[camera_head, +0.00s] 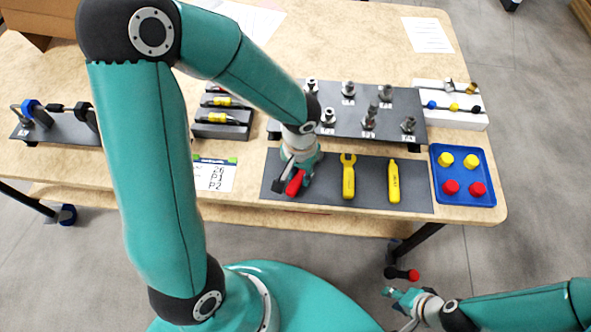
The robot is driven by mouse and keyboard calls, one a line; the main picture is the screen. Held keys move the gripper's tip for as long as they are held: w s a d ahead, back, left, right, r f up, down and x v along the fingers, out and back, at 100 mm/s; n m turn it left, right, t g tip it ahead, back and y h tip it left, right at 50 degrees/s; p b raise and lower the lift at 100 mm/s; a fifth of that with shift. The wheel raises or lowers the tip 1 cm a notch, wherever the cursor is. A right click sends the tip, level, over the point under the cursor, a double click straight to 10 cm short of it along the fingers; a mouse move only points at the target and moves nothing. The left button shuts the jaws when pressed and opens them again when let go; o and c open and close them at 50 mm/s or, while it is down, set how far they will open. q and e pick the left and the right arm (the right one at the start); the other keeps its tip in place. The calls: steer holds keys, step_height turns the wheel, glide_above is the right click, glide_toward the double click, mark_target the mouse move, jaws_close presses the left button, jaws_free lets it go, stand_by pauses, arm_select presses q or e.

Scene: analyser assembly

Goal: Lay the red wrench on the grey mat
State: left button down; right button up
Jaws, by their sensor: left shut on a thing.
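My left gripper (291,182) points down over the left part of the grey mat (325,198). It is shut on the red wrench (295,183), whose red end shows below the fingers; the gripper hides the rest. I cannot tell whether the wrench touches the mat or is just above it. A yellow wrench (348,177) and another yellow tool (393,181) lie on the mat to the right. My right gripper (398,288) is low at the front, off the table; its finger opening is unclear. A small black and red piece (407,274) shows beside it.
Behind the mat is a dark rack (330,125) with several metal fittings. A blue tray (463,198) with yellow and red caps stands at the right. A black holder (220,125) with yellow-marked tools and a labelled card (213,175) are left of the mat.

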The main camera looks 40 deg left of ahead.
arm_select(q)
steer(key=shift+f+b, duration=0.3)
steer(key=shift+b, duration=0.05)
steer(key=c, duration=0.9)
jaws_free()
steer(key=shift+o, duration=0.2)
steer(key=shift+r, duration=0.1)
step_height(320, 180, up, 12)
steer(key=shift+s, duration=0.1)
